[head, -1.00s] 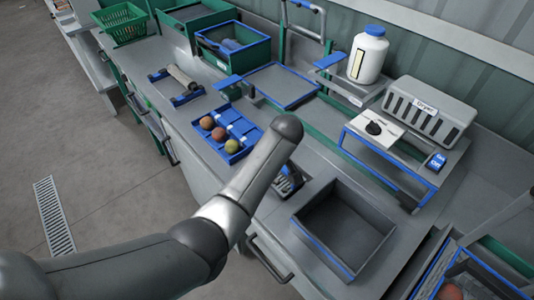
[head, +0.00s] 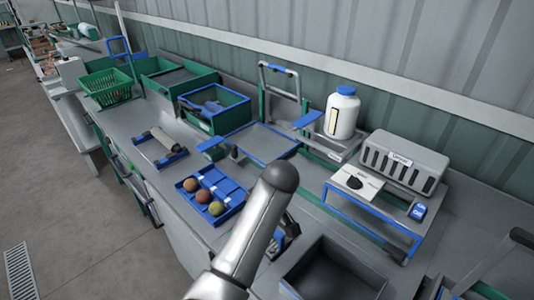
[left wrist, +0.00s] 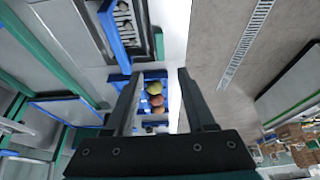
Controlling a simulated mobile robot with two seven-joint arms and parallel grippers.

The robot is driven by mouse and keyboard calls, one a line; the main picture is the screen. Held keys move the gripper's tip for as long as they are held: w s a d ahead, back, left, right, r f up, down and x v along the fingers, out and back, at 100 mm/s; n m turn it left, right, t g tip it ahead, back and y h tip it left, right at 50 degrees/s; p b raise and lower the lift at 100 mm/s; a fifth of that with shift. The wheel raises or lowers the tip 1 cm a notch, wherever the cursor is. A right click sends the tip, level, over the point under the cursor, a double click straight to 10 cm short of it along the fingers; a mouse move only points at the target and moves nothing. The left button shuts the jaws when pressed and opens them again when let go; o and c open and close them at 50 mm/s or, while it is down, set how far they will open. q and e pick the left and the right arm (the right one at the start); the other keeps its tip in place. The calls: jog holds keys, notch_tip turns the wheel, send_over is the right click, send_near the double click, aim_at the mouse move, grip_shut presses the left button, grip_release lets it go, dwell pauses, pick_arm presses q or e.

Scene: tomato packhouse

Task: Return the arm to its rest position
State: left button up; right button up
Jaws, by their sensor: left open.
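My left arm comes in from the bottom of the head view and rises over the bench front. My left gripper (head: 284,232) is mostly hidden behind the forearm there. In the left wrist view its two dark fingers (left wrist: 157,76) stand wide apart with nothing between them, so it is open and empty. Beyond the fingers lies a blue tray (head: 229,188) with several round tomatoes, red and yellowish, in one row; the gripper is apart from it. My right gripper is in neither view.
A grey bin (head: 335,272) stands at the bench front, right of my arm. Behind are a blue-framed stand (head: 357,214), a grey slotted box (head: 404,160) and a white jar (head: 342,115). Green crates (head: 108,87) stand at the left. The floor (head: 85,215) left of the bench is clear.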

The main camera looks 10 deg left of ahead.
pick_arm(q)
jog(key=shift+s+f, duration=0.1)
jog(key=s+a+f+m+h, duration=0.1)
jog(key=s+a+f+m, duration=0.15)
jog(key=s, duration=0.35)
jog(key=s+a+f+m+h, duration=0.1)
jog(key=s+a+f+m, duration=0.15)
jog(key=s, duration=0.35)
jog(key=s+a+r+m+h, duration=0.1)
jog(key=s+r+m, duration=0.1)
jog(key=s+m, duration=0.35)
jog(key=s+a+r+m+h, duration=0.1)
jog(key=s+a+r+m, duration=0.1)
jog(key=s, duration=0.7)
notch_tip(320, 180, down, 27)
jog(key=b, duration=0.7)
jog(key=s+a+f+g+b, duration=0.1)
jog(key=s+f+b, duration=0.2)
jog(key=s+f, duration=0.5)
jog(key=s+a+f+b, duration=0.1)
jog(key=s+f+b, duration=0.3)
jog(key=s+f, duration=0.4)
notch_tip(320, 180, down, 8)
jog(key=shift+s+a+r+g, duration=0.15)
jog(key=shift+s+g, duration=0.2)
jog(key=shift+g, duration=0.05)
